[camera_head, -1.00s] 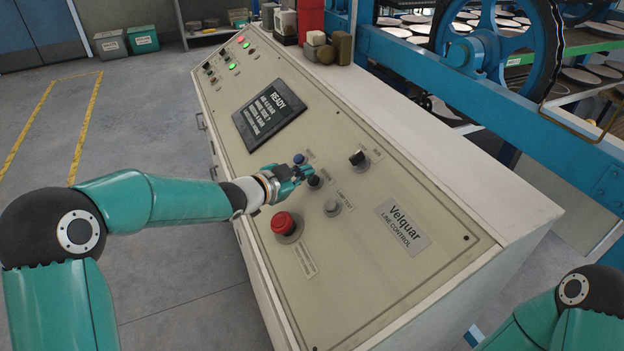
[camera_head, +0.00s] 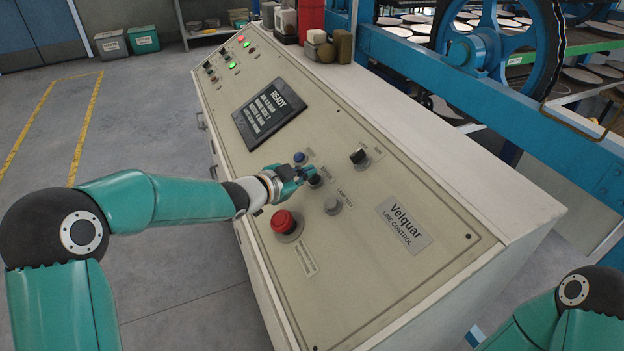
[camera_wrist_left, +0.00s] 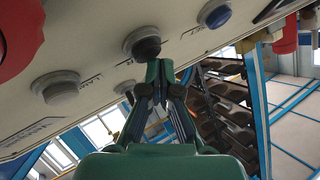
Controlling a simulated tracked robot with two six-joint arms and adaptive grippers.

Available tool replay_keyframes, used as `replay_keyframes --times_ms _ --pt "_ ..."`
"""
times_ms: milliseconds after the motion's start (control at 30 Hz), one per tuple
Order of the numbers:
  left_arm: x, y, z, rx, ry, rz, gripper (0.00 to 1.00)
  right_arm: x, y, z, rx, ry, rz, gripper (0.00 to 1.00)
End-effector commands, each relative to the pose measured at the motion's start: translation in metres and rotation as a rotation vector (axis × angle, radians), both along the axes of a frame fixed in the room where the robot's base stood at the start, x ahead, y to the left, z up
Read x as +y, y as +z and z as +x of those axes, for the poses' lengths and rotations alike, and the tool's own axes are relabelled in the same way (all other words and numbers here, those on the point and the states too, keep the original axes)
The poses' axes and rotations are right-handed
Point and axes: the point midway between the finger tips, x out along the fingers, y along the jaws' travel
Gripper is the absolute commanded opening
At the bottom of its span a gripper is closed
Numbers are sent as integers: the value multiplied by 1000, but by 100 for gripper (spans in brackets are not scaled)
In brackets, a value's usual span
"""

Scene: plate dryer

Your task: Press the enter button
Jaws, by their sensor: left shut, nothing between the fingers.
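The sloped control panel (camera_head: 330,262) carries a black button (camera_head: 315,180), whose label is too small to read with certainty. A blue button (camera_head: 299,158) sits just beyond it. My left gripper (camera_head: 307,173) is shut and empty, with its tips at the black button's edge. In the left wrist view, the closed fingertips (camera_wrist_left: 160,70) are right by the black button (camera_wrist_left: 145,42), and the blue button (camera_wrist_left: 214,13) is to the right. I cannot tell whether the tips touch the black button. My right gripper is out of view.
A red mushroom button (camera_head: 284,222), a grey lamp-test button (camera_head: 333,206) and a black selector knob (camera_head: 358,156) surround the spot. A dark screen (camera_head: 269,114) reads READY. Blue machinery (camera_head: 500,100) stands behind the panel. The grey floor (camera_head: 180,280) at left is open.

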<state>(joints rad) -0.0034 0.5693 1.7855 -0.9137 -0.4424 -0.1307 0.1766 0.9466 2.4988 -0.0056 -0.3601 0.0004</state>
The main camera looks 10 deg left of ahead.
Motion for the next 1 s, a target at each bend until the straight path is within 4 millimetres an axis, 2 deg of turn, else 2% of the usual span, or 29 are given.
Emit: replay_keyframes --times_ms 1000 --pt "-3 -7 2 0 1 1 0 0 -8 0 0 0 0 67"
